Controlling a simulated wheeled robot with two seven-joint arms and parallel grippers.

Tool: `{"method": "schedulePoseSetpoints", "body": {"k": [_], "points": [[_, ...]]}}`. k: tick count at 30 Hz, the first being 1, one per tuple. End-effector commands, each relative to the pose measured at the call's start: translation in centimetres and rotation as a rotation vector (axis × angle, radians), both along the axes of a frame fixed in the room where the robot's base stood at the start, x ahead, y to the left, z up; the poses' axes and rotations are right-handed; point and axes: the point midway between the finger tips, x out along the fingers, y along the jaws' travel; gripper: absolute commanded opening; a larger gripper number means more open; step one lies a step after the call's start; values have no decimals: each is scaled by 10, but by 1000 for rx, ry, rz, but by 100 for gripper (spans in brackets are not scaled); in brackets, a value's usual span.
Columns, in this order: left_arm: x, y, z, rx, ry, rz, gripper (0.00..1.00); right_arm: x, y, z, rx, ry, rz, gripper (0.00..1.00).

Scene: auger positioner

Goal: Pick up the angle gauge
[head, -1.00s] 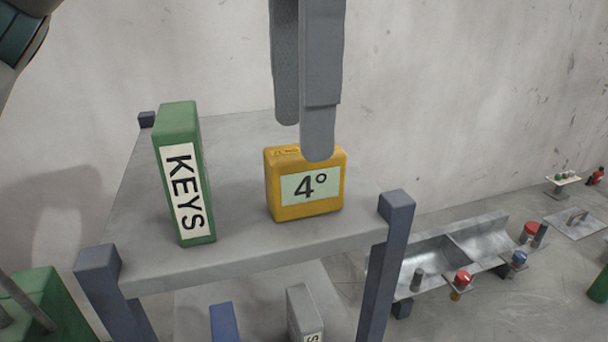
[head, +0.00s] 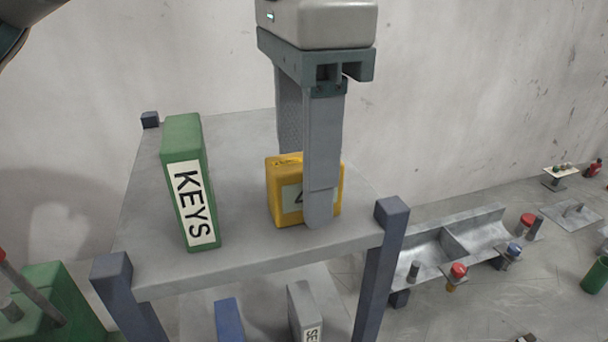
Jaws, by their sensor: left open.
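The angle gauge (head: 277,193) is a yellow box with a pale label, standing on the top shelf of a grey rack (head: 240,258). Its label is partly covered by a finger of my left gripper (head: 304,190). The gripper points down from above and is open. One finger is in front of the gauge's front face, and the other is behind it, its tip hidden by the gauge. I cannot tell whether either finger touches it. My right gripper is not in view.
A green box labelled KEYS (head: 188,185) stands to the left on the same shelf. Rack posts rise at the shelf corners. A blue item (head: 228,320) and a grey box (head: 303,310) stand on the lower shelf. A metal trough (head: 455,245) lies at the right.

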Motion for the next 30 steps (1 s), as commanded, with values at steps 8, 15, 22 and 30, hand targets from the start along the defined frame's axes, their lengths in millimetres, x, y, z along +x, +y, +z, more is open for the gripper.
{"method": "schedulePoseSetpoints", "body": {"k": [8, 15, 22, 30], "points": [[0, 0, 0, -1, 0, 0, 50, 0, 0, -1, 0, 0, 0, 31], [0, 0, 0, 0, 0, 0, 19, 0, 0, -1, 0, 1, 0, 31], [0, 0, 1, -1, 0, 0, 0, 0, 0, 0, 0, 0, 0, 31], [0, -1, 4, -3, -1, 0, 0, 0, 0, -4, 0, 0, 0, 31]]}}
